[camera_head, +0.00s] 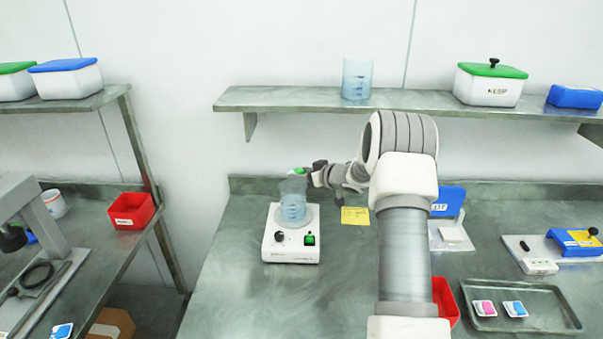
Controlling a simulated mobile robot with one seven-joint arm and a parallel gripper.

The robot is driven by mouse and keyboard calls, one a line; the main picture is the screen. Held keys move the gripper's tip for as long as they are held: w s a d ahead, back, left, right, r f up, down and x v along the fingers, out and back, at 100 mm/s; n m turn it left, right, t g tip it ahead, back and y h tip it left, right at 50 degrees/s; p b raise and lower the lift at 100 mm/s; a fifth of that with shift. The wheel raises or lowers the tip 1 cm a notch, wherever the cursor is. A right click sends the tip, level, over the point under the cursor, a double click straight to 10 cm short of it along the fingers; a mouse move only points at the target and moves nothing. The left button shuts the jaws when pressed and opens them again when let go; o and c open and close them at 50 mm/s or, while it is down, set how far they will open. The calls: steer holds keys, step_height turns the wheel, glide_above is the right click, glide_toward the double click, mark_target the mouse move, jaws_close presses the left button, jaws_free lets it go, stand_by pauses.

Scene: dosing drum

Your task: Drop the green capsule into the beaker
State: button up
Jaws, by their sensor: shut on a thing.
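The beaker (293,207) is a clear bluish vessel standing upright on a white stirrer plate (291,247) with a black knob and a green switch. My gripper (304,172) is above the beaker's mouth, reaching in from the right. It is shut on the green capsule (299,170), a small green and white thing at the fingertips. The capsule shows over the beaker's rim, apart from the liquid or markings lower down. My arm hides part of the bench to the right of the beaker.
A yellow note (355,216) lies right of the stirrer. Behind my arm are a blue device (449,200) and a red bin (446,299). A metal tray (545,310) holds small packets. A shelf (300,98) runs above. The bench left of the stirrer is clear.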

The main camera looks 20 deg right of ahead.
steer(key=shift+f+b, duration=1.8)
steer(key=shift+f, duration=0.5)
steer(key=o, duration=1.4)
steer(key=v, duration=1.7)
steer(key=shift+r, duration=0.2)
steer(key=shift+s, duration=0.1)
